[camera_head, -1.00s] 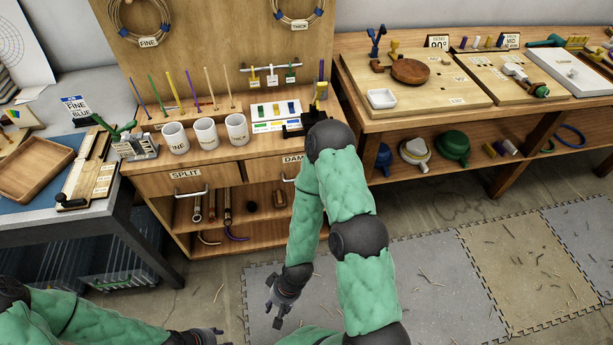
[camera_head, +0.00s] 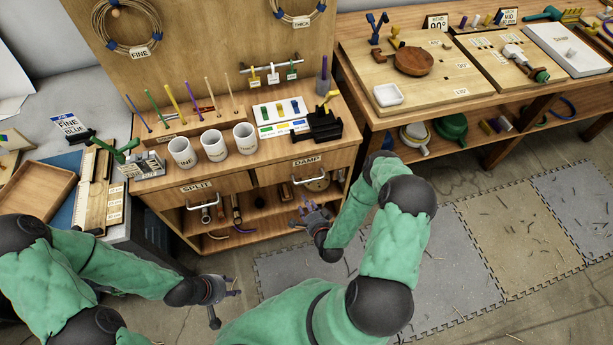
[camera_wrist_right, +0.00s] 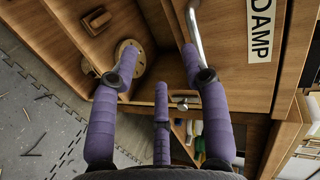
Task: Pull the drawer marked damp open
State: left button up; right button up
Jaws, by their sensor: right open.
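The damp drawer (camera_head: 278,174) is the right of two drawers in the wooden bench. Its front looks flush, and its DAMP label (camera_head: 307,161) sits above a silver bar handle (camera_head: 311,181). In the right wrist view the label (camera_wrist_right: 262,28) is at upper right and the handle (camera_wrist_right: 196,40) runs by the right-hand purple fingertip. My right gripper (camera_head: 312,213) is open, just below and in front of that handle; its fingers (camera_wrist_right: 158,68) are spread with nothing held. Whether a finger touches the handle I cannot tell. My left gripper (camera_head: 226,290) is open and empty, low over the floor.
The split drawer (camera_head: 190,193) is beside it on the left. An open shelf (camera_head: 255,226) with tubes lies below the drawers. Three white cups (camera_head: 213,146) and a black holder (camera_head: 323,126) stand on top. A second bench (camera_head: 440,112) is at right.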

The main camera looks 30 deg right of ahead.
jog(key=w+d+m, duration=0.1)
jog(key=w, duration=0.2)
jog(key=w+d+t+h, duration=0.1)
jog(key=w+d, duration=0.1)
jog(key=w, duration=0.1)
jog(key=w+d+m, duration=0.1)
jog(key=w, duration=0.2)
jog(key=shift+d+r+m+t+h+b, duration=0.2)
jog(key=shift+d+m+t+h+b, duration=0.1)
jog(key=shift+d+b, duration=0.1)
jog(key=shift+a, duration=0.1)
grip_shut()
